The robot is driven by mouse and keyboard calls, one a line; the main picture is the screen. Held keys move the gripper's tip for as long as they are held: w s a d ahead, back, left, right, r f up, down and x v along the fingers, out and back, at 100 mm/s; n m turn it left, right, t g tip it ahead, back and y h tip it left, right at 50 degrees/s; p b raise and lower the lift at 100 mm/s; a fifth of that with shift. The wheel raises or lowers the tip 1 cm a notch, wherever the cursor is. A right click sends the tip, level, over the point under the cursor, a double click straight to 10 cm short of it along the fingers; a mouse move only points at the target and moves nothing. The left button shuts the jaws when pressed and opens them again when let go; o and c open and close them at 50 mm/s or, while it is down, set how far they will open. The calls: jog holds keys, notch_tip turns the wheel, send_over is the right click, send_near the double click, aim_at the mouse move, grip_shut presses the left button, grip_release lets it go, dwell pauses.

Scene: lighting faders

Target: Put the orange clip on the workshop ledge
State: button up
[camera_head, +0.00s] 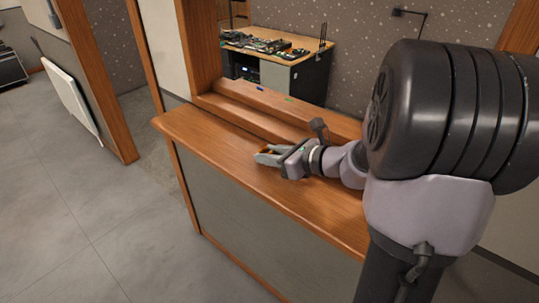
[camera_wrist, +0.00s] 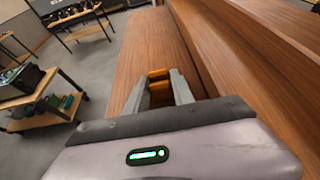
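The orange clip (camera_wrist: 158,74) shows in the wrist view between the two grey fingers of my gripper (camera_wrist: 160,84), filling the gap and appearing to touch both. In the head view my gripper (camera_head: 266,155) is low over the wide near wooden ledge (camera_head: 215,140), with a small bit of orange between its fingers. Whether the clip touches the wood is hard to tell. I cannot tell by sight which of the two is the workshop ledge.
A small blue item (camera_head: 260,88) and a green item (camera_head: 289,99) lie by the far ledge. A workbench (camera_head: 285,55) with electronics stands beyond the opening. A wooden post (camera_head: 200,45) rises at the ledges' left end. The near ledge left of my gripper is clear.

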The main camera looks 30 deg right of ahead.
jog(key=o, duration=0.4)
jog(key=shift+r, duration=0.1)
